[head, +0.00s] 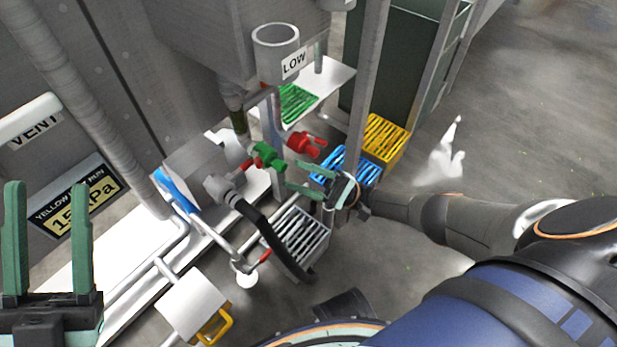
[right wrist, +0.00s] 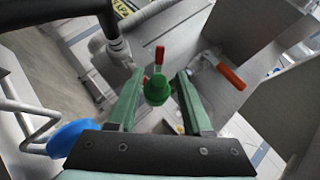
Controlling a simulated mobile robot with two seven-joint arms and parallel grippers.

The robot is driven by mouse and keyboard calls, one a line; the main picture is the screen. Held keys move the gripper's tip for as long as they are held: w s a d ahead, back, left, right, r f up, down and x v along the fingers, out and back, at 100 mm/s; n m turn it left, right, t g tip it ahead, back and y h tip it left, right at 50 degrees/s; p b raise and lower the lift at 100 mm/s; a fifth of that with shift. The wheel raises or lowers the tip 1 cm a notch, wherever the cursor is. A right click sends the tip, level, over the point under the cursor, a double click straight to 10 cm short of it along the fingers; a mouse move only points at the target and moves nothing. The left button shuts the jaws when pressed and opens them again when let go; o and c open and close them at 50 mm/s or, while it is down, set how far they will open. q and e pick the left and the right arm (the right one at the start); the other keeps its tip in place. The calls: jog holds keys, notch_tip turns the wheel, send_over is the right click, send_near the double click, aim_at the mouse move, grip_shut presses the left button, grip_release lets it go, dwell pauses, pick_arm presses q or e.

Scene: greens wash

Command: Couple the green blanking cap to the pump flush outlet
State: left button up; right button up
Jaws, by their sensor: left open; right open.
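A green cap-like fitting (head: 268,155) sits on the pipework in the middle of the head view, beside a small red handle (head: 245,164). In the right wrist view the round green fitting (right wrist: 158,90) appears between my right fingers, with the red lever (right wrist: 159,56) behind it. My right gripper (head: 294,176) is open, below and right of the green fitting in the head view; contact cannot be told. My left gripper (head: 47,186) is open and empty at the left edge. I cannot tell which port is the pump flush outlet.
A red fitting (head: 305,144) sits right of the green one. A grey coupling (head: 222,187) carries a black hose (head: 262,228). Green (head: 296,103), blue (head: 344,166), yellow (head: 386,138) and grey (head: 297,240) slatted crates stand around. Open floor lies to the right.

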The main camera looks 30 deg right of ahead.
jog(key=shift+v, duration=0.9)
jog(key=shift+a, duration=0.1)
